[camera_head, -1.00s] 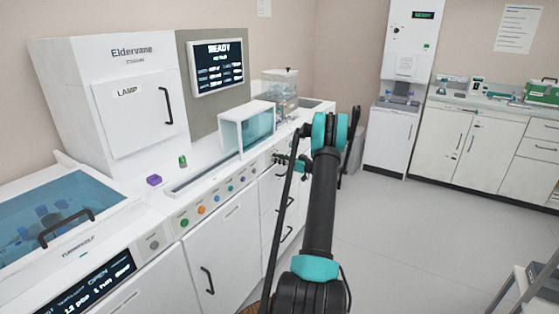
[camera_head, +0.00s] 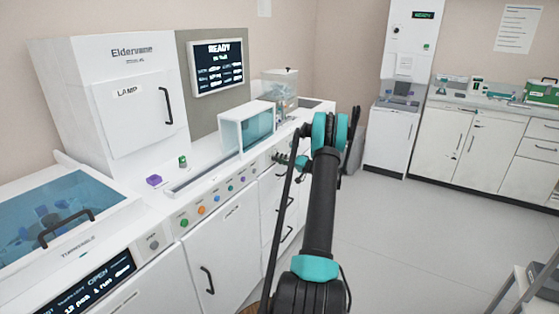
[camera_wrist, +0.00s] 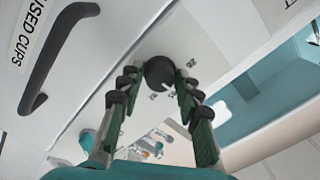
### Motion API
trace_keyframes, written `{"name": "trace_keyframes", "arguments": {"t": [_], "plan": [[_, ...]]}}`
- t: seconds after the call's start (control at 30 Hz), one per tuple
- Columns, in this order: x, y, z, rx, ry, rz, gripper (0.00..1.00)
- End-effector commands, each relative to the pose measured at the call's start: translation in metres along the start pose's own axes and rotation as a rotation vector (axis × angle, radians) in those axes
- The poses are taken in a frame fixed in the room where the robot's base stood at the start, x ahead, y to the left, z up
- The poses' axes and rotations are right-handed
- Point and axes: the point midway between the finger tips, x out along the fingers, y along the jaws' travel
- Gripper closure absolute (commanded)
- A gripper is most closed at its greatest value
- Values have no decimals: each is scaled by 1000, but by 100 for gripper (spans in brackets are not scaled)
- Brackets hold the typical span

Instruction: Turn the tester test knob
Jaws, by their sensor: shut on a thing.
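A round black knob (camera_wrist: 158,73) with a white pointer mark sits on a white panel in the wrist view, with small printed marks around it. The two dark green, jointed fingers of my gripper (camera_wrist: 157,82) are at either side of the knob and closed on it. In the head view my gripper (camera_head: 287,160) is at the front panel of the left counter, partly hidden by my arm. I cannot make out the knob clearly there.
The white counter front (camera_head: 215,200) has a row of coloured buttons. A dark handle (camera_wrist: 60,55) labelled "USED CUPS" is close to the fingers in the wrist view. A screen (camera_head: 217,67) reads READY. The floor (camera_head: 400,240) to the right is clear.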

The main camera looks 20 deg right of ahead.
Motion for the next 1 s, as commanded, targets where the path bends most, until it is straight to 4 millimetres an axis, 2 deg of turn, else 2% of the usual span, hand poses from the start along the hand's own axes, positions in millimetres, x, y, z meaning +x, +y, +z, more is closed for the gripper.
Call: {"name": "trace_keyframes", "arguments": {"t": [0.2,0.5,1.0], "plan": [[2,0,-1,174,2,-1,95],[2,0,-1,330,2,-1,95],[2,0,-1,388,3,-2,95]]}}
